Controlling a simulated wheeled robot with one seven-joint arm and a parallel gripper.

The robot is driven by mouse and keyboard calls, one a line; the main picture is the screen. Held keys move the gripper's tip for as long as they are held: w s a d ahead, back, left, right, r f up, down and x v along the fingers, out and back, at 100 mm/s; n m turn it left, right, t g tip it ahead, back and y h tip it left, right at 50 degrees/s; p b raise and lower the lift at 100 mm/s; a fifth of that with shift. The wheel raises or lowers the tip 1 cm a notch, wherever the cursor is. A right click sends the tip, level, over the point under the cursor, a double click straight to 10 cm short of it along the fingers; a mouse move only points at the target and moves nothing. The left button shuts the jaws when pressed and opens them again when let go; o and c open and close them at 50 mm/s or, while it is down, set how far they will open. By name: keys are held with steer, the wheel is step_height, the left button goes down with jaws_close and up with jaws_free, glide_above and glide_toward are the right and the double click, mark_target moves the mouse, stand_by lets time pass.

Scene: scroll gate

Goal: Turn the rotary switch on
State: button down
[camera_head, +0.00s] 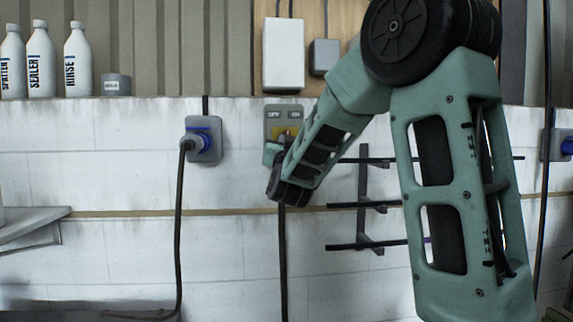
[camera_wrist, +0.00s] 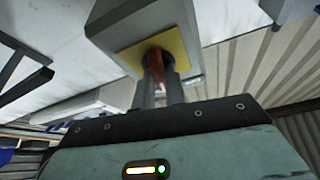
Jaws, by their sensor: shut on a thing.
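The rotary switch is a grey box (camera_head: 283,118) on the white block wall, with OFF and ON labels at its top and a yellow plate (camera_head: 286,132) below them. My gripper (camera_head: 279,144) is in front of its lower part and hides the handle in the head view. In the wrist view the grey box (camera_wrist: 120,15) shows its yellow plate (camera_wrist: 182,47) and a red handle (camera_wrist: 157,63). My gripper (camera_wrist: 161,78) has its two fingers around the handle and is shut on it. The handle's exact angle to the labels cannot be told.
A grey socket with a blue plug (camera_head: 204,136) and hanging black cable is to the left. A dark rack (camera_head: 365,205) is to the right, behind my arm. Bottles (camera_head: 40,62) stand on a ledge at upper left. A white box (camera_head: 283,55) hangs above the switch.

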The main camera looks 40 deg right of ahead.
steer(key=shift+m+g+h+b, duration=0.45)
steer(key=shift+m+g+b, duration=0.4)
steer(key=shift+m+b, duration=0.8)
steer(key=shift+m+g+h+b, duration=0.45)
steer(key=shift+m+g+b, duration=0.5)
steer(key=shift+m, duration=1.3)
steer(key=shift+r, duration=0.1)
steer(key=c, duration=1.5)
jaws_free()
steer(key=shift+o, duration=0.2)
steer(key=b+v, duration=0.4)
steer(key=v, duration=1.3)
steer(key=shift+a+f, duration=0.2)
steer(key=shift+f, duration=0.05)
